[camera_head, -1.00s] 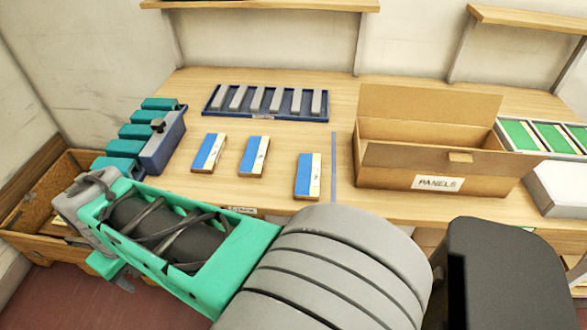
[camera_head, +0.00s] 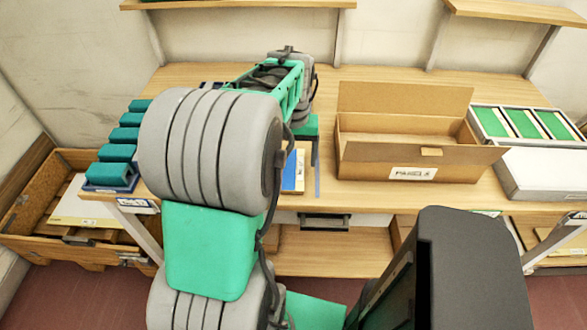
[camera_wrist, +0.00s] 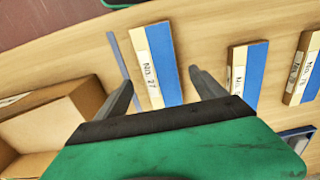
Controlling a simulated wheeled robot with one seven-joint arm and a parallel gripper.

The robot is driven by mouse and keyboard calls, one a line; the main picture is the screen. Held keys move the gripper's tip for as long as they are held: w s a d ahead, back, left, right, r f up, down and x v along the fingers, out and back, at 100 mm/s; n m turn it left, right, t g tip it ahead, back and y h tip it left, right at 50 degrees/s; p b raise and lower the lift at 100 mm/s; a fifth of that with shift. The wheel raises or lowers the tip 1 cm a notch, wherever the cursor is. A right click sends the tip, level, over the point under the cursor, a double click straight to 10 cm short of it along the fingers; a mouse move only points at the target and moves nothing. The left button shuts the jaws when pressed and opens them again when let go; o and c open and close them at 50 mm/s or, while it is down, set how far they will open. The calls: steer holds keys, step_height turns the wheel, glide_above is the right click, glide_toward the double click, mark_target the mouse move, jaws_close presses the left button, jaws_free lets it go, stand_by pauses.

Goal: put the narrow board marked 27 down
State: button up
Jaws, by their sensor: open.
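The narrow board marked No. 27 (camera_wrist: 163,62) lies flat on the table, half blue and half cream, with its label readable in the wrist view. In the head view it (camera_head: 291,172) is partly hidden by my arm. My gripper (camera_wrist: 160,78) is open and empty, with one finger on each side of the board. I cannot tell how far the fingertips are above the tabletop.
Two similar boards (camera_wrist: 246,75) (camera_wrist: 302,68) lie beside it. A thin blue strip (camera_wrist: 118,58) runs along its other side. An open cardboard box labelled PANELS (camera_head: 413,173) stands to the right. My arm hides much of the table's left half.

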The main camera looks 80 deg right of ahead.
mark_target(294, 169)
step_height(294, 169, down, 3)
steer(key=shift+f, duration=0.1)
steer(key=shift+a, duration=0.1)
steer(key=c, duration=1.6)
steer(key=shift+r, duration=0.2)
